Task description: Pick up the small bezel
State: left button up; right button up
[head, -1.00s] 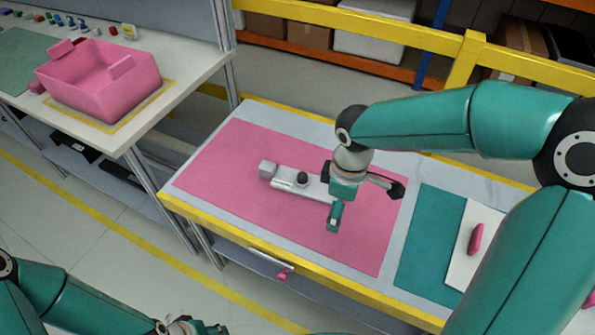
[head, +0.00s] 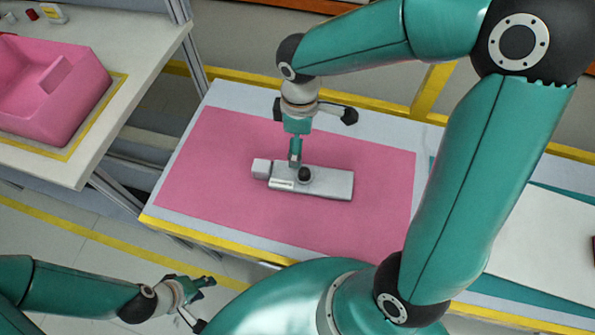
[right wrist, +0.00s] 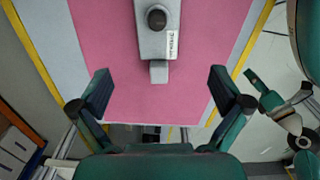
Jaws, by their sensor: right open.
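I cannot tell any part in view for certain as the small bezel. A grey module (head: 325,183) with a black knob (head: 304,174) lies on the pink mat (head: 225,205); it also shows at the top of the right wrist view (right wrist: 157,40). My right gripper (right wrist: 159,93) is open and empty, its fingers wide apart with the module's small end block (right wrist: 159,71) between and beyond them. In the head view my right gripper (head: 312,138) hangs at the module's far side. My left gripper (head: 200,303) is open and empty, low at the front left.
A pink bin (head: 60,110) stands on the white side table (head: 150,65) at the left. A white board (head: 540,245) lies on the right of the work table, with a dark red piece (head: 593,250) cut by the picture edge. The mat around the module is clear.

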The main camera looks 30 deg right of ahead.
aim_at(304, 173)
jog(key=f, duration=0.6)
jog(key=f+b, duration=0.1)
jog(key=f, duration=0.3)
jog(key=shift+s+d+f, duration=0.1)
jog(key=shift+s+d, duration=0.2)
jog(key=shift+d, duration=0.1)
jog(key=shift+w+d+f+b, duration=0.1)
jog(key=shift+f+b, duration=0.3)
jog(key=shift+f, duration=2.3)
jog(key=shift+r, duration=0.1)
jog(key=c, duration=1.3)
jog(key=shift+s, duration=0.2)
jog(key=c, duration=0.3)
